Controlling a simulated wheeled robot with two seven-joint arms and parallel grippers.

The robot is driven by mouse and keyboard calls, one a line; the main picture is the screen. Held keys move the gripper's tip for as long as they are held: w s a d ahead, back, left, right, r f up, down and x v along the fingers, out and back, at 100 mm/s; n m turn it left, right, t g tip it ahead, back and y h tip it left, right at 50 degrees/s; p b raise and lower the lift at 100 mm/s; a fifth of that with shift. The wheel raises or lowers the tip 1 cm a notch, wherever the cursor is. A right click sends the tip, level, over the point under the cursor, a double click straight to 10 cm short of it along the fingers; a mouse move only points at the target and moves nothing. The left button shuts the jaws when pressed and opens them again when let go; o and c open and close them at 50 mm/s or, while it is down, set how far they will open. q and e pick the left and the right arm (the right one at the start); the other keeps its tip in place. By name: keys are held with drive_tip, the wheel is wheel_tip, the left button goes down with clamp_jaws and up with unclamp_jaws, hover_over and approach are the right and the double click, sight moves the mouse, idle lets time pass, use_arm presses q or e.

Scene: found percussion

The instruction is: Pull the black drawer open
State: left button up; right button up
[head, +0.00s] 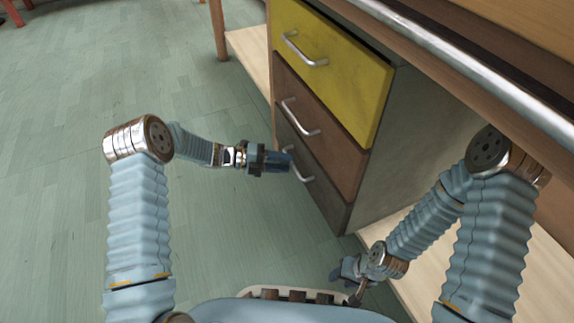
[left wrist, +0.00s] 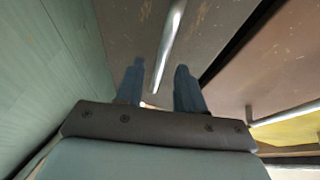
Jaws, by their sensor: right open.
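The black drawer (head: 326,203) is the dark bottom one of the drawer unit. Its front looks about flush with the drawers above. It has a silver bar handle (head: 300,168), which also shows in the left wrist view (left wrist: 170,45). My left gripper (head: 283,161) is at this handle. In the left wrist view its two blue fingers (left wrist: 159,78) stand apart, one on each side of the bar, with gaps visible. My right gripper (head: 347,272) is low, near the front of my base, away from the drawers, open; its fingers are partly hidden.
Above the black drawer are a brown drawer (head: 318,143) and a yellow drawer (head: 335,65), both with bar handles. A tabletop with a metal rail (head: 465,55) overhangs at the right. The green floor (head: 60,180) left of the unit is clear.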

use_arm(q)
drive_tip(key=shift+x, duration=0.95)
drive_tip(key=shift+c, duration=0.5)
clamp_jaws()
